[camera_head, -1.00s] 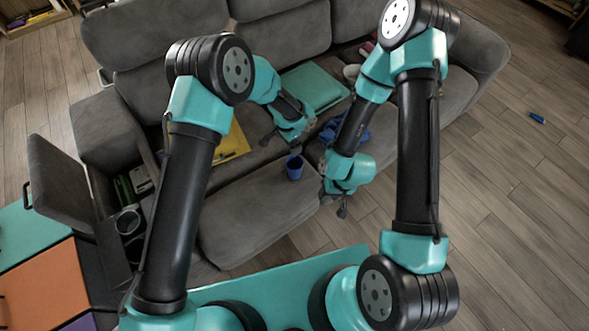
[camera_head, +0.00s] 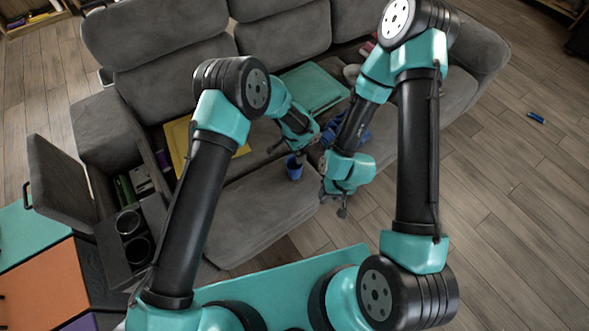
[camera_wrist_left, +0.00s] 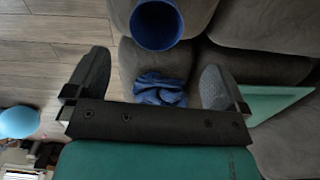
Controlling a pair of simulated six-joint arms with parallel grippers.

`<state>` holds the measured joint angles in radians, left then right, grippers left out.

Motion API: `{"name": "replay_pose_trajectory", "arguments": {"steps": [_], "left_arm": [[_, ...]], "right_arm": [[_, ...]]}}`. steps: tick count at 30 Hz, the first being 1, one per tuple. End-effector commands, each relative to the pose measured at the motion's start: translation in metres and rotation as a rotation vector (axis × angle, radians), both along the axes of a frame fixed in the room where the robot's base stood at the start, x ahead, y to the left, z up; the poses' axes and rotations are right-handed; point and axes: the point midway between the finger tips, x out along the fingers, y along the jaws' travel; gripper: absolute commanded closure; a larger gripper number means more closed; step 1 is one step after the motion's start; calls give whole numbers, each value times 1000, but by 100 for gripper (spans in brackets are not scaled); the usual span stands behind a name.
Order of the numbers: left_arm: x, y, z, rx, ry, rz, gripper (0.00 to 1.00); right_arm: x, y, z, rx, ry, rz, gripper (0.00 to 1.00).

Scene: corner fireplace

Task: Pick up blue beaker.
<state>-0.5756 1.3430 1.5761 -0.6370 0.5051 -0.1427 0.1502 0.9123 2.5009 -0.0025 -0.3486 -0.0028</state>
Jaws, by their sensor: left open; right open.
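The blue beaker (camera_head: 294,168) stands upright on the front part of the grey sofa seat. In the left wrist view the beaker (camera_wrist_left: 157,25) shows at the top edge, its open rim facing the camera. My left gripper (camera_head: 288,153) is open and empty, close to the beaker on its far side. In the left wrist view its fingers (camera_wrist_left: 156,62) are spread wide, and the beaker lies beyond their tips. Whether a finger touches the beaker is unclear. My right gripper (camera_head: 333,204) is open and empty near the sofa's front edge, right of the beaker.
A crumpled blue cloth (camera_head: 357,131) lies behind my right wrist, partly hidden. A teal folder-like item (camera_head: 318,88) and a yellow one (camera_head: 180,140) lie on the sofa. An armrest console with cup holders (camera_head: 130,222) is at left. The front seat cushion (camera_head: 250,215) is clear.

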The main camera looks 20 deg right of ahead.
Motion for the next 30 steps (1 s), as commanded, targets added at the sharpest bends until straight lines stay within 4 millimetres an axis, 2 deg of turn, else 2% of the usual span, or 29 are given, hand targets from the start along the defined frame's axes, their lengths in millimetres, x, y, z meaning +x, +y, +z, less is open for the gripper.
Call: {"name": "replay_pose_trajectory", "arguments": {"steps": [3,9,23,30], "left_arm": [[-1,1,-22,1,2,-1,0],[-1,0,-48,1,1,0,0],[-1,0,-55,1,1,0,0],[-5,-2,-83,1,2,-1,0]], "right_arm": [[0,0,0,0,0,0,57],[0,0,0,0,0,0,57],[0,0,0,0,0,0,57],[0,0,0,0,0,0,57]]}}
